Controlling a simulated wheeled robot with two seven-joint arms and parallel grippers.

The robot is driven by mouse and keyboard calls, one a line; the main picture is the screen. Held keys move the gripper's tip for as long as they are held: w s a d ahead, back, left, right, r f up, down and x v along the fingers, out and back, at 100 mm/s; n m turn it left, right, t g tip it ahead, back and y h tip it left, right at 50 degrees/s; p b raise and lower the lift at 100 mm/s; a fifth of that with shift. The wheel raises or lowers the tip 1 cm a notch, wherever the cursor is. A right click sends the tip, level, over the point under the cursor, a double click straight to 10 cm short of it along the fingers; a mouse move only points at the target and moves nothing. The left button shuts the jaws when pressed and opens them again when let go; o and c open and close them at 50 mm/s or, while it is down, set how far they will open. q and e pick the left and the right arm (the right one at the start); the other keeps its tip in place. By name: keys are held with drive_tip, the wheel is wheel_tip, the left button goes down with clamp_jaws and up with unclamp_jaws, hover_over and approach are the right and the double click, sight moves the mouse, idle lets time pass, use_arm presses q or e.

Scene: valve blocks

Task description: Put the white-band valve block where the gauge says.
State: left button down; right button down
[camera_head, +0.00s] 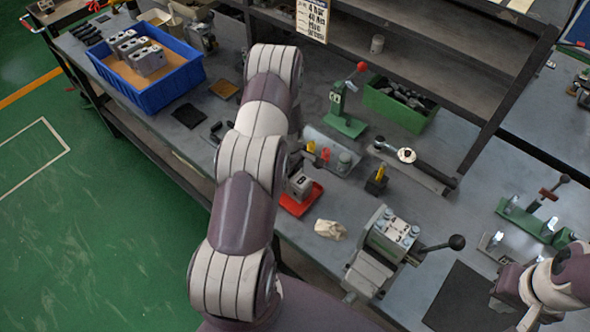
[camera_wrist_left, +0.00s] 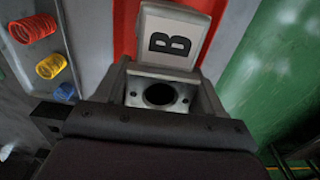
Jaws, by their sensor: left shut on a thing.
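A grey valve block marked B (camera_wrist_left: 172,42) is between the fingers of my left gripper (camera_wrist_left: 163,78) in the left wrist view, and the gripper is shut on it. A red tray (camera_wrist_left: 124,32) lies under the block. I cannot tell whether this block has a white band. More grey valve blocks (camera_head: 149,61) stand in the blue crate (camera_head: 170,84). My right gripper (camera_head: 527,318) is at the lower right edge, its fingers unclear. I cannot make out a gauge reading.
A green clamp stand (camera_head: 344,122) and a green bin (camera_head: 399,106) stand behind the red tray. A torque wrench (camera_head: 410,158), a crumpled cloth (camera_head: 330,229) and a lever fixture (camera_head: 391,236) are to the right. Red, yellow and blue coils (camera_wrist_left: 51,66) are beside the left gripper.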

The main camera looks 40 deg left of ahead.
use_arm(q)
drive_tip(key=shift+w+f+p, duration=0.1)
drive_tip(key=shift+f+p, duration=0.2)
drive_tip(key=shift+f, duration=0.65)
drive_tip(key=shift+a+f, duration=0.1)
drive_tip(key=shift+f, duration=0.2)
drive_tip(key=shift+c, duration=0.6)
unclamp_jaws()
